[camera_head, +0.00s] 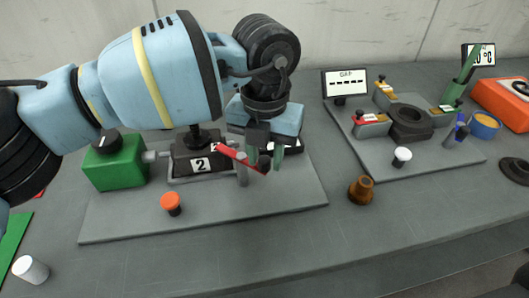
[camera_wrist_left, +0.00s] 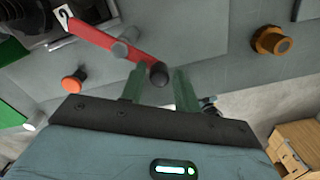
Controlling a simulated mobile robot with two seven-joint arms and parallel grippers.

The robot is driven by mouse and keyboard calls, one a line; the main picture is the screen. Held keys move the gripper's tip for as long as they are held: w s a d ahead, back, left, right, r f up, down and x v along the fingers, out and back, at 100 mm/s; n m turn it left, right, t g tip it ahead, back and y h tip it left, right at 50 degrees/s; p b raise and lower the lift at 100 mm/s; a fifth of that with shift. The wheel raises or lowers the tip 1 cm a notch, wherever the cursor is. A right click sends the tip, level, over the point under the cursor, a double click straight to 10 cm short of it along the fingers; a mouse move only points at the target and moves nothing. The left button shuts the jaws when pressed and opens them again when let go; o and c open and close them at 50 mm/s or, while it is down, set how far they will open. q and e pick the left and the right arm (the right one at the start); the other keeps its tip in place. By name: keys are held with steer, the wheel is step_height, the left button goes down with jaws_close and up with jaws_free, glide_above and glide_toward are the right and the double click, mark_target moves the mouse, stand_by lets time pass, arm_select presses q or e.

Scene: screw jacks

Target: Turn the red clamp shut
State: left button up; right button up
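The red clamp's lever (camera_head: 236,157) reaches rightward from beside the block labelled 2 (camera_head: 200,164). A grey upright post (camera_head: 242,170) stands by the lever. In the left wrist view the red lever (camera_wrist_left: 95,38) runs from the upper left to a dark knob (camera_wrist_left: 159,74) at its end. My left gripper (camera_head: 265,160) points down over the lever's end. In the left wrist view its green fingers (camera_wrist_left: 160,78) are apart, with the knob showing between their tips. I cannot tell whether either finger touches it. The gripper partly hides the lever's end in the head view. My right gripper is not in view.
A green box (camera_head: 115,167) and an orange button (camera_head: 171,203) are on or beside the grey base plate (camera_head: 250,205). A brown knob-like piece (camera_head: 361,190) stands right of it. A second plate (camera_head: 440,155) with several small parts is at the right. The front table area is mostly clear.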

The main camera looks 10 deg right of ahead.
arm_select(q)
steer(key=shift+o, duration=1)
steer(key=shift+r, duration=3.9)
steer(key=shift+r, duration=0.1)
